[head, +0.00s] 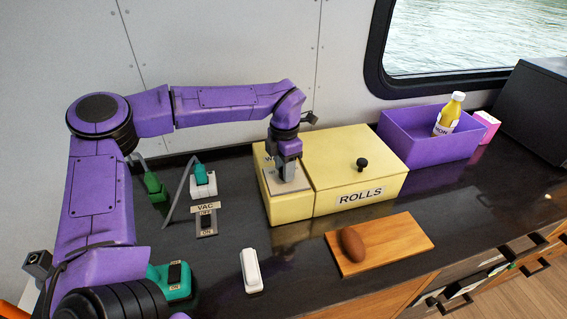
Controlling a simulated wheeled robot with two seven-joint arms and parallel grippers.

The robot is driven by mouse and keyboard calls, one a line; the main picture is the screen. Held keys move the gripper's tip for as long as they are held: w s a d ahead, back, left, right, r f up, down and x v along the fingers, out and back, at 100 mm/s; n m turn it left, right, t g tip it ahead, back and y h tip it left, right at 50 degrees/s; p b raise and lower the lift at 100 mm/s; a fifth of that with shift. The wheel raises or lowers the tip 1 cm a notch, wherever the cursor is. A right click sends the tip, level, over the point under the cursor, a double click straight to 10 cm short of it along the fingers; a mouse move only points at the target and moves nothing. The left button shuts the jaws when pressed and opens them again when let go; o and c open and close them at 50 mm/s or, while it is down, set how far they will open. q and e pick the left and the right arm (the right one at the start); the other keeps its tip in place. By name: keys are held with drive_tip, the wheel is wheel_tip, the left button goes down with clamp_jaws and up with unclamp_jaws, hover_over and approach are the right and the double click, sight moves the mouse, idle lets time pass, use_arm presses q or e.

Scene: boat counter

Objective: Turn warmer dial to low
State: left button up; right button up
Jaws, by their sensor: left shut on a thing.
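The warmer is a pale yellow box (355,150) on the dark counter, with a black knob (362,163) on its lid and a "ROLLS" label (361,196) on the front. A narrower yellow section (290,208) joins its left side. A grey plate with a partly covered label lies on top of that section. My left gripper (287,172) points down onto this plate and is shut on the dial there. The gripper hides the dial, so its setting cannot be read. My right gripper is not in view.
A bread roll (353,244) lies on a wooden board (405,243) in front. A purple bin (415,140) holding a yellow bottle (449,114) stands right. Left are a VAC switch (206,221), plugs (202,182) and a white object (251,271).

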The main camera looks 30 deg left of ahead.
use_arm(q)
drive_tip(key=shift+f, duration=0.15)
idle(0.3)
drive_tip(key=o, duration=1.1)
drive_tip(key=shift+d, duration=0.1)
drive_tip(key=shift+c, duration=0.2)
drive_tip(key=shift+w, duration=0.25)
wheel_tip(320, 180, up, 10)
drive_tip(key=b, duration=0.2)
drive_tip(key=shift+r, duration=0.2)
